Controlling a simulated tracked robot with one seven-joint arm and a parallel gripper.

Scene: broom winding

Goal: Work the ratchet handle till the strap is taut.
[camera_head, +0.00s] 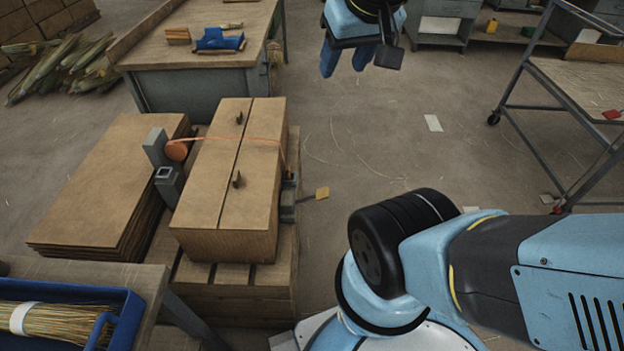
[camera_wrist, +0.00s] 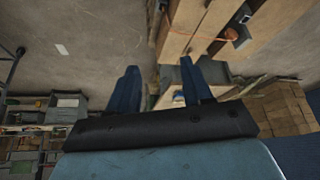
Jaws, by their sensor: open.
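A thin orange strap (camera_head: 235,139) runs across the top of two long cardboard boxes (camera_head: 224,178). Its left end meets an orange roll (camera_head: 176,150) by a grey bracket. Its right end goes down to a grey ratchet (camera_head: 288,202) at the boxes' right side. My gripper (camera_head: 346,62) is open and empty, above the floor up and right of the boxes, well apart from the handle. Its blue fingers also show spread in the wrist view (camera_wrist: 160,84). The strap's tightness is hard to tell.
The boxes rest on a wooden pallet (camera_head: 240,306). Flat cardboard (camera_head: 95,185) is stacked at left. A workbench (camera_head: 205,75) stands behind, a blue bin (camera_head: 125,325) at front left, a wheeled cart (camera_head: 580,85) at right. The floor between boxes and cart is mostly clear.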

